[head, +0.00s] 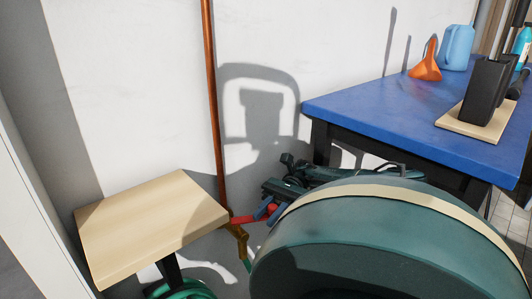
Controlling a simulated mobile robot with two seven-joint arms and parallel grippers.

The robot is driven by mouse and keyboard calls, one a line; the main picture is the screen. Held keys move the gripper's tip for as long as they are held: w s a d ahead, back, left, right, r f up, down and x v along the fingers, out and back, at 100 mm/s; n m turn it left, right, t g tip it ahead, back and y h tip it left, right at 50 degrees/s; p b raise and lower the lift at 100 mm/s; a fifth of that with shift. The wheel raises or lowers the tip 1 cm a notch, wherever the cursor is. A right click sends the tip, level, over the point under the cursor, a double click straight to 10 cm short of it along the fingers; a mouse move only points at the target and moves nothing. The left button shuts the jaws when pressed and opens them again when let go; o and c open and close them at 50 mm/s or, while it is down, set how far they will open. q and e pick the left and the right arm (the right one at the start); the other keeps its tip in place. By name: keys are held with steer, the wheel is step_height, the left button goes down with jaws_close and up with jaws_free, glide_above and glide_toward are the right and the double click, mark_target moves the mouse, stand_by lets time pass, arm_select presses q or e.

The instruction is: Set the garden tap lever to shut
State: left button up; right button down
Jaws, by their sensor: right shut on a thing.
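The garden tap (240,234) is a small brass fitting at the foot of a vertical copper pipe (211,100) against the white wall. Its red lever (243,219) points to the right, across the line of the pipe. My right gripper (266,210) has its blue fingers at the lever's outer end and is shut on it. Part of the lever's end is hidden by the fingers. My left gripper is not in view.
A wooden-topped stool (150,221) stands close left of the tap, with a green hose coil (185,289) below. A blue-topped workbench (400,114) stands at right, bearing an orange funnel (427,67), a blue jug (457,46) and a black block (484,92).

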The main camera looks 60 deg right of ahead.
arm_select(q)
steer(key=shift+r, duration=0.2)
arm_select(e)
steer(key=c, duration=1.2)
jaws_free()
steer(key=shift+c, duration=0.2)
arm_select(q)
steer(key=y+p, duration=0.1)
steer(key=p, duration=0.2)
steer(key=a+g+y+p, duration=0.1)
steer(key=p, duration=0.2)
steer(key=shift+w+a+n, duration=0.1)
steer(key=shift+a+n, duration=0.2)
arm_select(e)
step_height(320, 180, up, 10)
steer(key=shift+c, duration=0.3)
